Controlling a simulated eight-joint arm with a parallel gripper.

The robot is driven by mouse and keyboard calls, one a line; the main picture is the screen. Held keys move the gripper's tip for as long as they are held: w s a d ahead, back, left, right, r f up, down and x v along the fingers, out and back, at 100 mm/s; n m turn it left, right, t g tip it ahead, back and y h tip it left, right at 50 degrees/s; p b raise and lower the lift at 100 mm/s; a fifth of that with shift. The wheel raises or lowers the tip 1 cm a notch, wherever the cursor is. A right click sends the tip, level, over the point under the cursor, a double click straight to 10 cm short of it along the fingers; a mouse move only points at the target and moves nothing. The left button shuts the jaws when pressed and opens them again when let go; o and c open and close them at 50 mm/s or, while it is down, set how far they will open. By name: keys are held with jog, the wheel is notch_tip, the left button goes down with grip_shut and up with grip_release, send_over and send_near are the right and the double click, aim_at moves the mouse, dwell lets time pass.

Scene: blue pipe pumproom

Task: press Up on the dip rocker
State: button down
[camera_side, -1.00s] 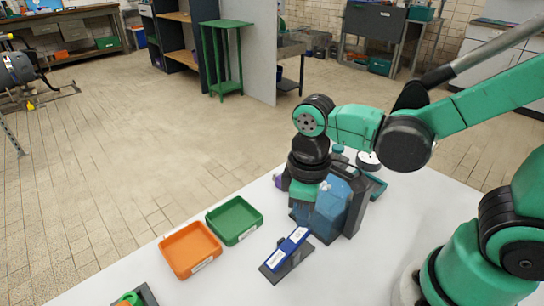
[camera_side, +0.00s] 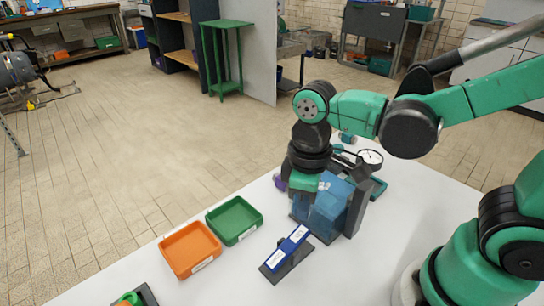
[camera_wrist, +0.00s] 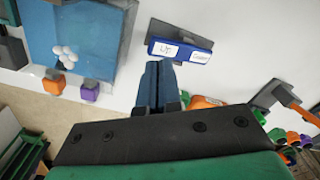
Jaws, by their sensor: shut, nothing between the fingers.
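The dip rocker (camera_side: 288,250) is a blue bar with two white labels on a dark base, lying on the white table in front of my gripper. In the wrist view the rocker (camera_wrist: 181,50) shows its "Up" label (camera_wrist: 165,49) on the left and a second label on the right, too small to read surely. My gripper (camera_side: 300,214) points down above the table, just behind the rocker in the side view. In the wrist view its fingers (camera_wrist: 158,68) are together and empty, with the tips close below the Up end. A gap to the rocker shows in the side view.
A blue box-like unit (camera_side: 328,212) stands right beside my gripper. A green tray (camera_side: 236,238) and an orange tray (camera_side: 216,256) lie left of the rocker. A round gauge (camera_side: 370,158) is behind. Purple (camera_wrist: 90,92) and orange blocks (camera_wrist: 54,84) show in the wrist view.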

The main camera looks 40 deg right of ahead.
aim_at(302, 231)
notch_tip(302, 231, up, 7)
jog(key=shift+f, duration=0.15)
dwell(0.4)
jog(key=w+d+f+m+t, duration=0.1)
jog(key=w+d+m+t, duration=0.2)
jog(key=d+m+t, duration=0.3)
jog(key=shift+d+f+t, duration=0.25)
jog(key=shift+f+t, duration=0.15)
jog(key=shift+t, duration=0.2)
